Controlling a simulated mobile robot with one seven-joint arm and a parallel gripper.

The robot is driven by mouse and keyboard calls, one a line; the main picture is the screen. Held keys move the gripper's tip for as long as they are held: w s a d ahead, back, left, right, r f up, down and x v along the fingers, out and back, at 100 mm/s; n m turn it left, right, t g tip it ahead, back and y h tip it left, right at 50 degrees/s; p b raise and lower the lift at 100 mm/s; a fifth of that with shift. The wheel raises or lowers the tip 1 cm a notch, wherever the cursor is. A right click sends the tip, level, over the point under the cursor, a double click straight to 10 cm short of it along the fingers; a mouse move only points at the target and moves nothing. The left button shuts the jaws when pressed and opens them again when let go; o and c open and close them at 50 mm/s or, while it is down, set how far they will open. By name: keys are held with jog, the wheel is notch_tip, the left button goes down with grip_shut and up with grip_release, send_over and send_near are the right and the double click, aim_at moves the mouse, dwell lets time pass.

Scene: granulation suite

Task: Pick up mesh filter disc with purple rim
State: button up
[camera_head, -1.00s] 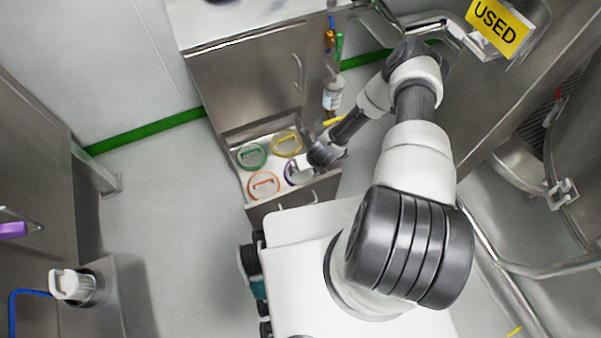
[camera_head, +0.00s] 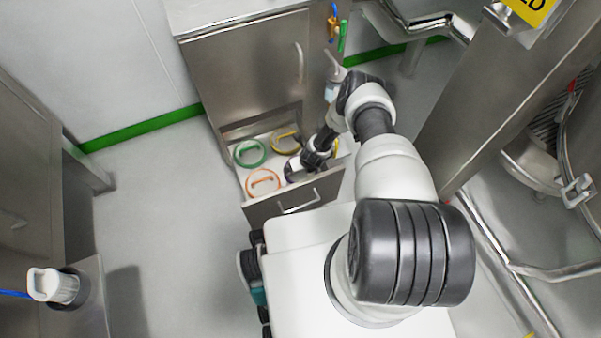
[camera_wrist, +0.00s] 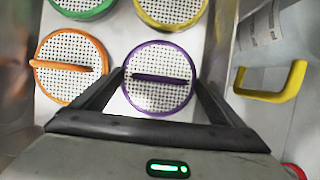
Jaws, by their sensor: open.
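The mesh filter disc with purple rim (camera_wrist: 160,102) lies flat in the drawer, a white perforated disc with a dark purple bar handle across it. In the wrist view it sits at the middle, between the two spread fingers of my gripper (camera_wrist: 160,84). The gripper is open and empty, with a finger on each side of the disc's near part; whether they touch the disc or how high they are, I cannot tell. In the head view my gripper (camera_head: 291,172) is over the right part of the drawer and hides most of the purple disc.
The open drawer (camera_head: 264,213) also holds an orange-rimmed disc (camera_head: 263,181), a green-rimmed disc (camera_head: 249,153) and a yellow-rimmed disc (camera_head: 285,140). The drawer wall (camera_wrist: 222,50) stands close on the right in the wrist view. A yellow handle (camera_wrist: 292,82) is beyond it.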

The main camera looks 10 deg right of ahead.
jog(key=shift+w+f, duration=0.15)
jog(key=shift+f, duration=0.15)
jog(key=c, duration=1.5)
jog(key=shift+o, duration=0.2)
jog(key=shift+r, duration=0.15)
